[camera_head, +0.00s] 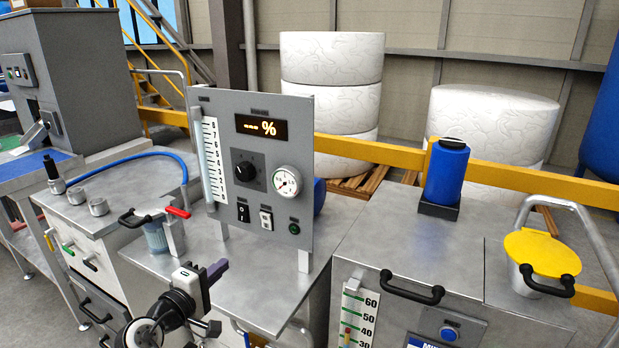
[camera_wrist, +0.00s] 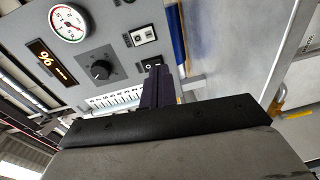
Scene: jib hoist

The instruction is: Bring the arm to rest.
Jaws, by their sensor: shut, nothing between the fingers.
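My gripper (camera_head: 219,268) is in front of the grey control panel (camera_head: 222,141), low and near the front edge of the steel counter in the head view. Its dark fingers are together and hold nothing. In the wrist view the shut fingers (camera_wrist: 158,84) point at the panel, which appears turned sideways. The fingertips overlap the picture of the panel near a rocker switch (camera_wrist: 152,63). I cannot tell whether they touch it. The panel's display (camera_head: 261,127) shows dashes and a percent sign.
The panel carries a black knob (camera_head: 245,171) and a round gauge (camera_head: 286,181). To the left are a blue hose (camera_head: 135,156) and a red-handled valve (camera_head: 177,212). To the right are a blue canister (camera_head: 446,172) and a yellow lid (camera_head: 542,252). Bare counter (camera_head: 265,272) lies below the panel.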

